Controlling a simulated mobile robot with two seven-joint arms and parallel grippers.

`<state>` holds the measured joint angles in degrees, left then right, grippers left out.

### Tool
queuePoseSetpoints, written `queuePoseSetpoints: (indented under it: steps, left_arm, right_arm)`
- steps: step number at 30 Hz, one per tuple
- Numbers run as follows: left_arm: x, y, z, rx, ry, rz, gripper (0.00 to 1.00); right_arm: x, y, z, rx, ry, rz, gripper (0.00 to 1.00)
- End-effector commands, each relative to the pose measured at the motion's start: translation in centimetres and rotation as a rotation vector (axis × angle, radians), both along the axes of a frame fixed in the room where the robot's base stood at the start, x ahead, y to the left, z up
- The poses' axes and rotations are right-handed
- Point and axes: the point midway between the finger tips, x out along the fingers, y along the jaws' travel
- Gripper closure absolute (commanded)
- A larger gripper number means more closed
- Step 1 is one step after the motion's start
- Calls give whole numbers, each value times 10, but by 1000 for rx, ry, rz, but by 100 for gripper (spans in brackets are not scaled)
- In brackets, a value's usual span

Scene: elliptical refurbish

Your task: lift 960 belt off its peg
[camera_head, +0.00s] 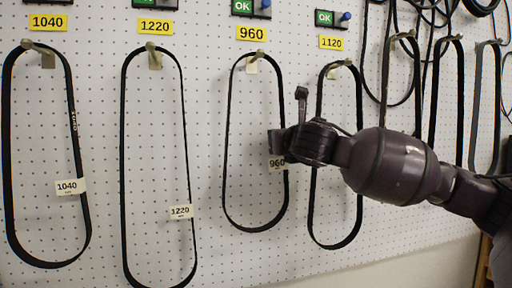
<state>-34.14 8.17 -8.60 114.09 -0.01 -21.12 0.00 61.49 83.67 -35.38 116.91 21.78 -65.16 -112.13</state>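The 960 belt (225,150) is a thin black loop. It hangs on its peg (252,65) under a yellow 960 label (251,34) on the white pegboard. That gripper comes in from the right and is at the belt's right strand, about midway down. Its fingers are dark and seen from behind, so I cannot tell whether they are open, or whether they touch the belt. My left gripper is not in view.
The 1120 belt (345,242) hangs just right, partly behind my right arm. The 1220 belt (124,160) and 1040 belt (8,160) hang left. More belts (460,95) crowd the right. Green OK indicators (243,7) sit above the labels. Bare board lies between the 1220 and 960 belts.

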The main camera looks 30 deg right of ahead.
Motion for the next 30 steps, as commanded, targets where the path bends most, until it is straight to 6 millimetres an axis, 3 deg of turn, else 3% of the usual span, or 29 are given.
queuePoseSetpoints:
  steps: [8, 15, 30]
  left_arm:
    - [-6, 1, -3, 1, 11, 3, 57]
    - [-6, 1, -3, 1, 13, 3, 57]
    - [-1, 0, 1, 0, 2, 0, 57]
  right_arm:
    - [2, 0, 0, 0, -1, 1, 65]
    - [2, -1, 0, 0, 0, 1, 100]
    - [-2, 0, 9, 1, -2, 1, 100]
